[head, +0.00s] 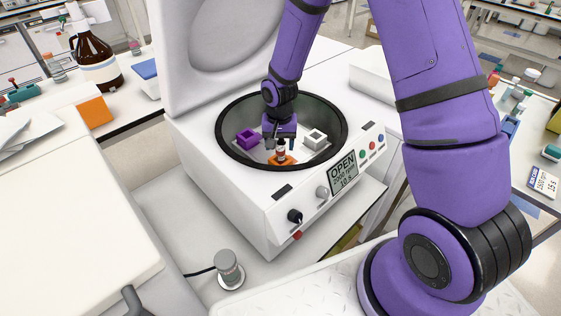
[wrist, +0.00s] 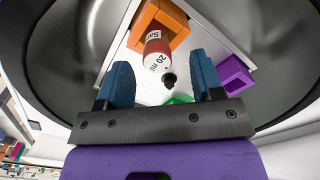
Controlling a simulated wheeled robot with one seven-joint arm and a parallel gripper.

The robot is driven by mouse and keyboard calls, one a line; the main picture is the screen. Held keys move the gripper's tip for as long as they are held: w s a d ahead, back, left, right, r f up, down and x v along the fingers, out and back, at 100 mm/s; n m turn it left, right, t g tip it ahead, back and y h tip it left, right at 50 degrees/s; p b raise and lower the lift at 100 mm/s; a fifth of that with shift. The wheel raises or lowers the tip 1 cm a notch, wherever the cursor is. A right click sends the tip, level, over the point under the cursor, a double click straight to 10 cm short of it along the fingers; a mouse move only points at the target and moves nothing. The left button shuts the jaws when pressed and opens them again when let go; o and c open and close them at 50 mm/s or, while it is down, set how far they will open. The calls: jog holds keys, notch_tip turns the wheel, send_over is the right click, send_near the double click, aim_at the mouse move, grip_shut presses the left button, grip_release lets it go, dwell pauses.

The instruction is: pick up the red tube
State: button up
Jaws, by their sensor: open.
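The red tube (wrist: 155,47) has a white label reading "20 ml" and a dark end. It sits in the orange holder (wrist: 180,25) inside the open centrifuge bowl. In the head view the tube (head: 281,152) stands at the front of the bowl in the orange holder (head: 283,160). My gripper (wrist: 162,82) is open, with its two blue fingers apart. The dark end of the tube shows between the fingers, nearer the right one. I cannot tell whether either finger touches it. In the head view my gripper (head: 275,140) is down in the bowl, just above the tube.
The bowl rim (head: 218,135) surrounds my gripper closely. A purple holder (head: 246,138) stands left and a white holder (head: 314,139) right inside it. The raised lid (head: 185,70) stands behind. A green piece (wrist: 180,98) shows partly behind my gripper.

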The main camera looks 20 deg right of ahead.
aim_at(280, 148)
jog(key=shift+s+d+f, duration=0.1)
jog(key=shift+f, duration=2.1)
jog(key=c, duration=1)
jog(key=shift+r, duration=0.1)
